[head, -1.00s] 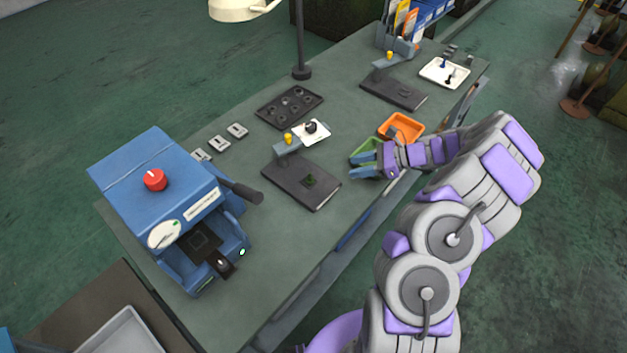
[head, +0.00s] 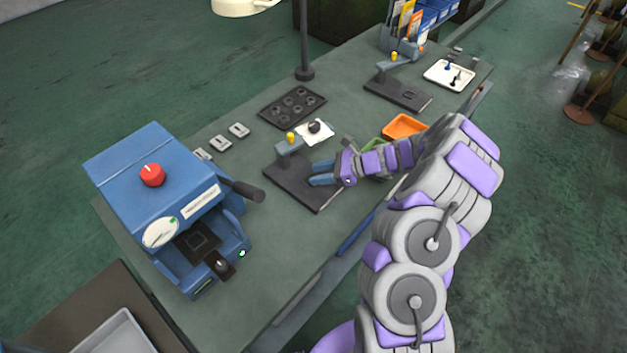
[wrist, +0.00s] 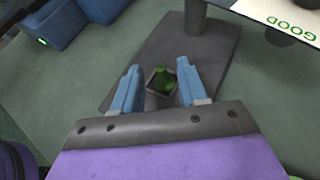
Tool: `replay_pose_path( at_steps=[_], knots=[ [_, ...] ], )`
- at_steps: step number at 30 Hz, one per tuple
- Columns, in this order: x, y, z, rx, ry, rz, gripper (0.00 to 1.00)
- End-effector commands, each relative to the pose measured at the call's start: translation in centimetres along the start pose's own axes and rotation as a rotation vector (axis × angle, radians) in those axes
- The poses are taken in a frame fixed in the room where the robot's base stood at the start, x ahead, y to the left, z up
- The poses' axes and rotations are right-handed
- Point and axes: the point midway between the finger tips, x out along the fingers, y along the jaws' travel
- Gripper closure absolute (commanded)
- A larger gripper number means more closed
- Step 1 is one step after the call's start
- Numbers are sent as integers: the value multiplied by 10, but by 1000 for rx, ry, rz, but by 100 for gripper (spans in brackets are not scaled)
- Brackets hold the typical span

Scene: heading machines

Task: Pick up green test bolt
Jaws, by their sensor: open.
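The green test bolt (wrist: 164,79) stands in a small square holder on a dark base plate (wrist: 146,58), seen in the wrist view. My gripper (wrist: 157,82) is open, with one blue finger on each side of the bolt in that picture. I cannot tell whether the fingertips are level with the bolt or above it. In the head view my gripper (head: 314,174) is over the dark plate (head: 310,200), and its fingers and wrist hide the bolt.
The blue machine (head: 160,195) stands to the left. The bench is clear between machine and plate.

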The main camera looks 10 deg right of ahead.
Motion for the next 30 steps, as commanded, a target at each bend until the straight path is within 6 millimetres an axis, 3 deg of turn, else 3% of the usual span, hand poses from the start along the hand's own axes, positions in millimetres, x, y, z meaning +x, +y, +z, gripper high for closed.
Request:
replay_pose_path(
  at_steps=[7, 15, 28, 30],
  knots=[
    [37, -2, 0, -1, 1, 4, 58],
    [40, -3, 1, 0, -1, 1, 58],
    [40, -3, 1, 0, 0, 1, 99],
    [40, -3, 1, 0, 0, 1, 100]
  ],
)
